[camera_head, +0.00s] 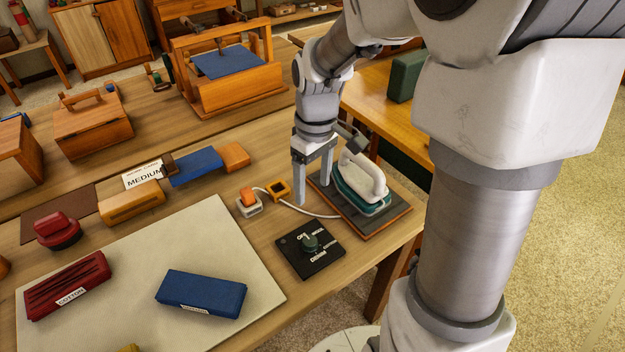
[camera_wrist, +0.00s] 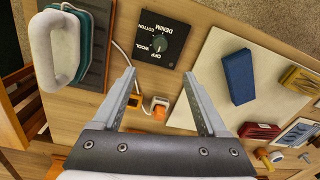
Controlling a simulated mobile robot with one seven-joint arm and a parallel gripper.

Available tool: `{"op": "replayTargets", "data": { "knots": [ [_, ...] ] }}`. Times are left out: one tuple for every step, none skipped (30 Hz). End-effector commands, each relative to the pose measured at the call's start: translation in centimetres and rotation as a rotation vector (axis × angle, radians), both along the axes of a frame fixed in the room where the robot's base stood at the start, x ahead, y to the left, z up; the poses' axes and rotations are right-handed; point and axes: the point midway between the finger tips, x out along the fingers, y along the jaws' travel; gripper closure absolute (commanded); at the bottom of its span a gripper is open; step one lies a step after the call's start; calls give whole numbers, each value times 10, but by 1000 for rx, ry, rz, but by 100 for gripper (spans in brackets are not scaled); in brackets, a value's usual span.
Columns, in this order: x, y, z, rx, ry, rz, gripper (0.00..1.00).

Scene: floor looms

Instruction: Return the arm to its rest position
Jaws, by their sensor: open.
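My arm reaches down over the right end of the wooden table (camera_head: 215,180). My gripper (camera_head: 313,188) points down, just left of the iron in the head view, with its fingers apart. In the wrist view my gripper (camera_wrist: 158,76) has nothing between its fingers. The white and teal iron (camera_head: 362,185) rests on a dark, wood-edged pad (camera_head: 390,221), and it also shows at the upper left of the wrist view (camera_wrist: 58,50). One finger partly overlaps the pad in the head view; I cannot tell whether it touches.
A black dial box (camera_head: 310,262) and an orange-switched socket (camera_head: 249,206) with a white cord lie near my gripper. A pale mat (camera_head: 130,270) holds a red block (camera_head: 66,286) and a blue block (camera_head: 201,294). A wooden loom (camera_head: 228,90) stands behind.

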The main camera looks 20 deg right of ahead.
Motion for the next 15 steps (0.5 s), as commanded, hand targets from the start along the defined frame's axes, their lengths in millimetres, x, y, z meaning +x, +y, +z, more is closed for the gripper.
{"op": "replayTargets", "data": {
  "knots": [
    [0, 0, 0, 0, 0, 0, 24],
    [0, 0, 0, 0, 0, 0, 24],
    [0, 0, 0, 0, 0, 0, 24],
    [0, 0, 0, 0, 0, 0, 24],
    [0, 0, 0, 0, 0, 0, 24],
    [0, 0, 0, 0, 0, 0, 24],
    [0, 0, 1, -1, -2, -1, 24],
    [-1, 0, 3, -3, -5, -3, 24],
    [-2, 0, 6, -6, -11, -8, 24],
    [-4, 1, 10, -10, -19, -15, 24],
    [-6, 1, 15, -14, -28, -24, 24],
    [-10, 1, 23, -21, -44, -38, 24],
    [-13, 1, 30, -27, -58, -53, 24],
    [-17, 1, 37, -32, -73, -68, 24],
    [-22, 2, 48, -39, -96, -91, 24]
  ]
}}
